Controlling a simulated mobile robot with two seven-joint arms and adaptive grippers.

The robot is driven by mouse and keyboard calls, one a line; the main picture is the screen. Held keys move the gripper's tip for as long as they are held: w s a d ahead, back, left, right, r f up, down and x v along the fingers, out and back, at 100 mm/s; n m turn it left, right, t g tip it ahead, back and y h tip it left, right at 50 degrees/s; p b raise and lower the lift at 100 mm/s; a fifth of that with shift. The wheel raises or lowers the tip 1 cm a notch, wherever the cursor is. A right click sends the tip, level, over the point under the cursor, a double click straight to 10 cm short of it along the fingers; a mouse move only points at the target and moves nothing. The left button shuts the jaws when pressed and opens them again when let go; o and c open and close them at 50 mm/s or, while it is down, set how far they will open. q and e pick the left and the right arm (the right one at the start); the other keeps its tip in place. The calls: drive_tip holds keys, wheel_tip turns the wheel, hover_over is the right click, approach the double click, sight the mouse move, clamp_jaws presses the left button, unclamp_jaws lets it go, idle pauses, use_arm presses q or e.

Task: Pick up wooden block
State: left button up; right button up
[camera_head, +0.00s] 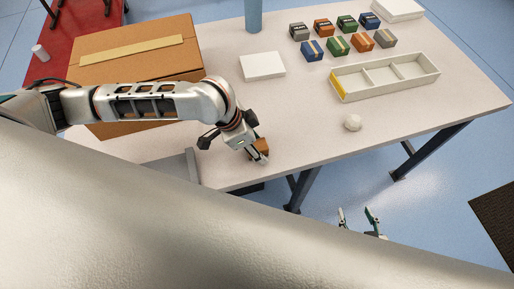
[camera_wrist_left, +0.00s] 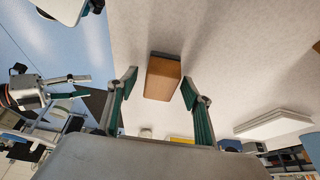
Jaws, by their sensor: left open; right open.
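The wooden block (camera_head: 263,145) is a small brown block on the table near its front edge. In the left wrist view the block (camera_wrist_left: 162,78) shows whole, lying between the two spread fingers with a gap on each side. My left gripper (camera_head: 257,156) is open over the block and hides part of it in the head view; its fingers also show in the left wrist view (camera_wrist_left: 160,84). My right gripper (camera_head: 358,218) is open and empty, beyond the table's front edge and away from the block.
A cardboard box (camera_head: 135,62) stands at the left of the table. A white box (camera_head: 262,65), several coloured small boxes (camera_head: 338,46), a divided white tray (camera_head: 388,84) and a pale round object (camera_head: 352,122) lie further back and right. The table around the block is clear.

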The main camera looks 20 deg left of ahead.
sight(257, 145)
use_arm(q)
drive_tip(key=shift+c, duration=0.4)
drive_tip(key=c, duration=1.1)
use_arm(e)
drive_tip(key=shift+f, duration=0.1)
use_arm(q)
drive_tip(key=shift+r+p, duration=0.7)
drive_tip(key=shift+r, duration=9.35)
use_arm(e)
drive_tip(key=shift+s+d+f, duration=0.2)
drive_tip(key=shift+s+d, duration=0.2)
drive_tip(key=shift+d, duration=0.05)
